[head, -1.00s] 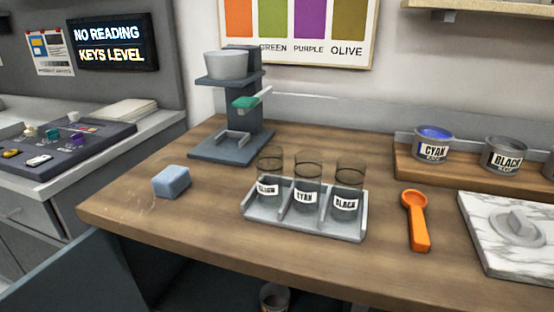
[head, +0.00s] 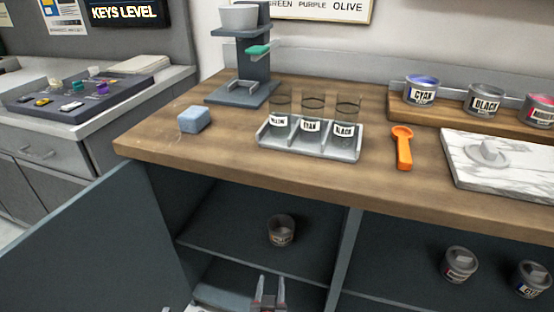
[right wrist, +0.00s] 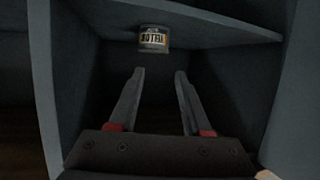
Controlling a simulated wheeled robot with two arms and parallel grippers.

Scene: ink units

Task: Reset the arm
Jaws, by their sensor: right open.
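My right gripper (head: 270,290) shows at the bottom of the head view, low in front of the open cabinet. Its two fingers are apart and nothing is between them, as the right wrist view (right wrist: 160,76) also shows. A small labelled can (head: 281,230) stands on the cabinet shelf (head: 225,240), above the gripper in the head view. In the right wrist view the can (right wrist: 153,40) is ahead of the fingertips and apart from them; its label is hard to read. My left gripper is not in view.
An open cabinet door (head: 90,245) stands at left. On the worktop (head: 225,155) are a jar rack (head: 310,152), a blue block (head: 194,120), an orange scoop (head: 403,148), a marble slab (head: 510,170) and a dispenser stand (head: 245,92). More cans (head: 460,264) sit in the right cabinet bay.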

